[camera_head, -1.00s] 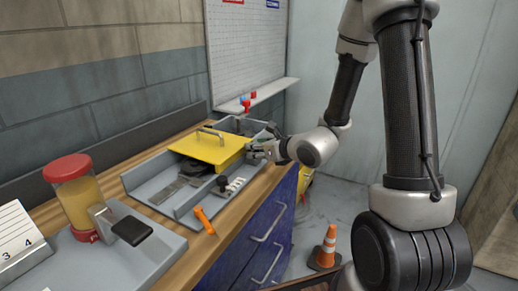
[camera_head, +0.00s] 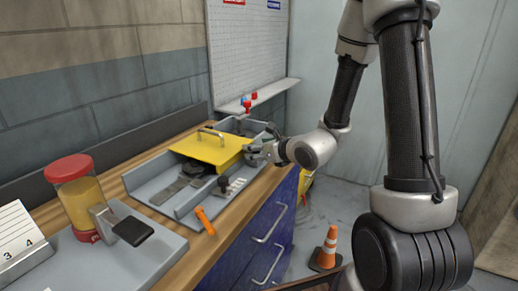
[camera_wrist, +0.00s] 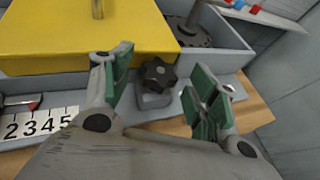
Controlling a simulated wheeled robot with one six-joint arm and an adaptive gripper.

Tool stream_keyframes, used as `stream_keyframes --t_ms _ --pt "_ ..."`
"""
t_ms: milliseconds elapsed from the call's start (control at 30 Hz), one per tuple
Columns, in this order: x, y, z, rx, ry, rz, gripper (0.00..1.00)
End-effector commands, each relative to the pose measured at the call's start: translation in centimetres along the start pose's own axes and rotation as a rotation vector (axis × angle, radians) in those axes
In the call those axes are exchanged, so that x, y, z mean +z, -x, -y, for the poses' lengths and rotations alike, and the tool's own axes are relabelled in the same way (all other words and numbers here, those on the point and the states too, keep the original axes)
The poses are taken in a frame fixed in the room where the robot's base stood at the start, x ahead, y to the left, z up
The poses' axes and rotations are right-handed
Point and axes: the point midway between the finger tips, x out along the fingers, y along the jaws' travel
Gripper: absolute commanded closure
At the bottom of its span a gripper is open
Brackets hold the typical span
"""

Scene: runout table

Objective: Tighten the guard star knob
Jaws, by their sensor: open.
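The black star knob (camera_wrist: 159,74) sits on a small grey bracket (camera_wrist: 154,99) beside the yellow guard (camera_wrist: 60,35). In the wrist view it lies between the two green-padded fingers of my open gripper (camera_wrist: 163,88), with a gap on each side. No contact with the knob shows. In the head view my gripper (camera_head: 259,150) is at the right side of the yellow guard (camera_head: 210,148), and the knob is hidden there behind the fingers. The guard lies flat over the grey runout tray (camera_head: 170,180).
A numbered scale (camera_wrist: 40,124) is left of the fingers. A jar with a red lid (camera_head: 76,195) stands at the left. Small red and blue items (camera_head: 247,103) are on the back ledge. An orange cone (camera_head: 328,248) stands on the floor.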

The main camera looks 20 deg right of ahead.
Motion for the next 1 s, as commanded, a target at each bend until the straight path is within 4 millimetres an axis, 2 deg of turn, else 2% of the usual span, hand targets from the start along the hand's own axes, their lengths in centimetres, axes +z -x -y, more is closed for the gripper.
stream_keyframes --t_ms 167,500,633,800,1000 --pt "1.1 0.4 0.0 0.001 0.004 0.004 0.41" --pt "6.8 2.8 0.0 0.000 0.004 0.006 0.41" --pt "8.4 3.4 -0.1 0.001 0.004 0.004 0.41" --pt "9.3 3.8 0.0 0.000 0.001 0.002 0.41" --pt "9.3 3.8 0.0 0.000 0.000 0.000 0.41"
